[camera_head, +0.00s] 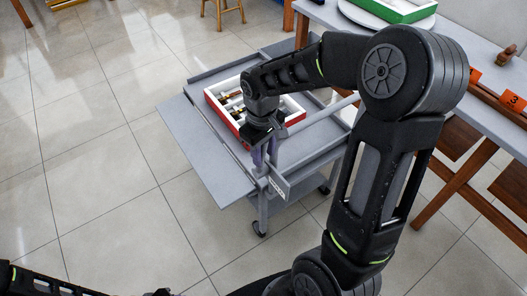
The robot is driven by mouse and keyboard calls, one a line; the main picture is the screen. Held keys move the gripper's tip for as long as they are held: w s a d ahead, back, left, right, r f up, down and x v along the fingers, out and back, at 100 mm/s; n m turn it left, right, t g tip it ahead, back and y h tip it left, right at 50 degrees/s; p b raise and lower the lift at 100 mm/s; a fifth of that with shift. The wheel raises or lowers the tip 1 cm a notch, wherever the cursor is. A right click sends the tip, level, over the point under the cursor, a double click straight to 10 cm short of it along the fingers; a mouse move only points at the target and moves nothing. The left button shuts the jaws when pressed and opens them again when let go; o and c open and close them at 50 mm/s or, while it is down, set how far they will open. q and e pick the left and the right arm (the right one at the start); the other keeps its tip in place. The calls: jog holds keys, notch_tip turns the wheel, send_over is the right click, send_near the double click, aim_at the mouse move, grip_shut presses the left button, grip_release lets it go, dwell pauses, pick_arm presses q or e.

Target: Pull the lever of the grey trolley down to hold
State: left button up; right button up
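The grey trolley (215,178) stands in the middle, with a flat leaf on its left side. My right gripper (265,160) points down at the trolley's near edge, by a small upright grey part at the corner. The lever cannot be made out clearly there; my gripper and wrist hide much of that spot. Two purplish fingers show with little space between them, and whether they grip anything cannot be told. My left arm shows at the bottom left; only a dark tip (158,293), likely of the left gripper, shows at the bottom edge.
A red tray with a white inside (213,98) and small items lies on the trolley, partly behind my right arm. A grey table (465,62) with a green-edged white tray (405,12) and numbered orange tags stands at the right. Tiled floor is clear at the left.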

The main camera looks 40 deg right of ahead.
grip_shut()
dwell(1.1)
